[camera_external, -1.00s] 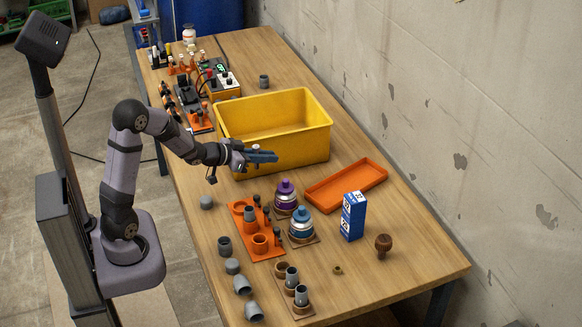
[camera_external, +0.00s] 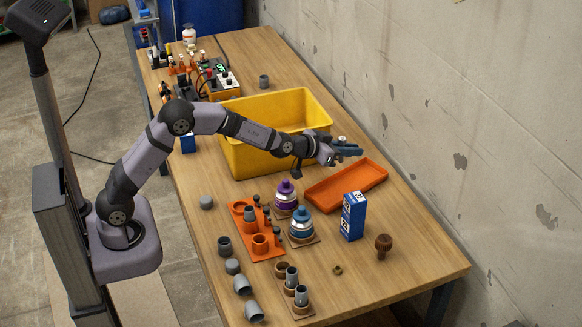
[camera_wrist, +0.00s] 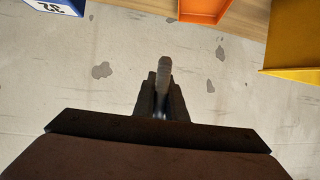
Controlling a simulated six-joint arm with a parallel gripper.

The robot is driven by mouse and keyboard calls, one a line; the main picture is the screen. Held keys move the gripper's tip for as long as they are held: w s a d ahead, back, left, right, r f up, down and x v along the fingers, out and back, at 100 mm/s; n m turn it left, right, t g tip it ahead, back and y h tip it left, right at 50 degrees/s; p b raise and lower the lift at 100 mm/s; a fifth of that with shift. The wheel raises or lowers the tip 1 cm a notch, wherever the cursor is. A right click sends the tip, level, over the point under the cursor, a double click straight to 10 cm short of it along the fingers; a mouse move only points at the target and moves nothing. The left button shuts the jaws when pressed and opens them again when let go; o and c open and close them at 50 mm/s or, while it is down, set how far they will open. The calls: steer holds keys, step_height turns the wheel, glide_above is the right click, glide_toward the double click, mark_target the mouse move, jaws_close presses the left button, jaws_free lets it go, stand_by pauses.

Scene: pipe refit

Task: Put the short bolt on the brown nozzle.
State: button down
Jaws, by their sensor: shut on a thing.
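My gripper (camera_external: 345,149) is shut on a small pale grey piece (camera_wrist: 164,72), which points away from the wrist in the wrist view. It looks like the short bolt, but its shape is mostly hidden by the jaws. In the external view my gripper is above the area between the yellow bin's right end and the orange tray. A brown, mushroom-shaped piece (camera_external: 383,242), likely the brown nozzle, stands on the table at the right, apart from my gripper and nearer the front. It is not visible in the wrist view.
A blue-white box (camera_external: 353,216) stands left of the brown piece. A brass nut (camera_external: 338,270), purple and blue stacked pieces and an orange rack (camera_external: 266,251) occupy the front. The wall (camera_external: 480,120) bounds the right.

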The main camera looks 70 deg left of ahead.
steer(key=w+d+m+h+p, duration=0.2)
steer(key=w+d+h+p, duration=0.1)
steer(key=d, duration=2.2)
step_height(320, 180, down, 10)
steer(key=b, duration=0.2)
steer(key=shift+r, duration=0.2)
steer(key=shift+f, duration=0.15)
steer(key=c, duration=1.8)
jaws_free()
steer(key=d+b+v, duration=0.1)
steer(key=b+v, duration=0.1)
steer(key=v, duration=1)
steer(key=shift+a+b, duration=0.3)
steer(key=shift+a, duration=0.1)
